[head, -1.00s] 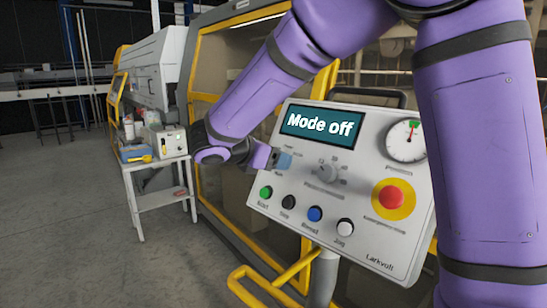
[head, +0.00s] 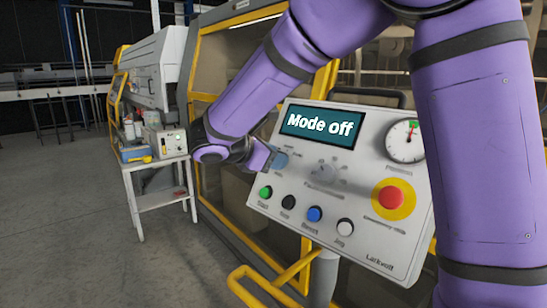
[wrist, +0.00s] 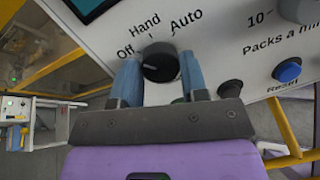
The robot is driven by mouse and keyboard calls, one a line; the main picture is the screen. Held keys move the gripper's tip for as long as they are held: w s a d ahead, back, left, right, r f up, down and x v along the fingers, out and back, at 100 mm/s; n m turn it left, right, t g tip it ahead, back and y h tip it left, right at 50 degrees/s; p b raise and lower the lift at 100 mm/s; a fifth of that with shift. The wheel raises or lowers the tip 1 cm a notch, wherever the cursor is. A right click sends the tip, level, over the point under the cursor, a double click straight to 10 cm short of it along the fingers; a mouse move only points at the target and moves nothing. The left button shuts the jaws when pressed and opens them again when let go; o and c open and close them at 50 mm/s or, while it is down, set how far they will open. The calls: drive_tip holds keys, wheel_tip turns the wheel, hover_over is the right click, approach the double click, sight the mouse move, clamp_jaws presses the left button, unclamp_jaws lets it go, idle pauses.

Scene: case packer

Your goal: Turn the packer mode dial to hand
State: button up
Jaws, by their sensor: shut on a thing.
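The black mode dial (wrist: 160,66) sits on the white control panel (head: 372,235), with the labels Off, Hand and Auto around its top in the wrist view. In the head view my gripper (head: 277,160) is at the panel's left side and hides the dial. The display (head: 320,125) reads "Mode off".
A row of green, black, blue (head: 314,214) and white buttons lies below. A grey rate knob (head: 325,174), red emergency button (head: 391,197) and gauge (head: 406,140) are to the right. A yellow rail (head: 262,285) stands below; a small cart (head: 160,200) is left.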

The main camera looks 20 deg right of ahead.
drive_tip(key=m, duration=0.4)
drive_tip(key=shift+m+g, duration=0.6)
drive_tip(key=shift+m, duration=1.3)
drive_tip(key=shift+y, duration=0.3)
drive_tip(key=o, duration=0.9)
drive_tip(key=v, duration=1)
drive_tip(key=shift+s+a+r, duration=0.1)
drive_tip(key=shift+a+r, duration=0.1)
drive_tip(key=shift+a, duration=0.15)
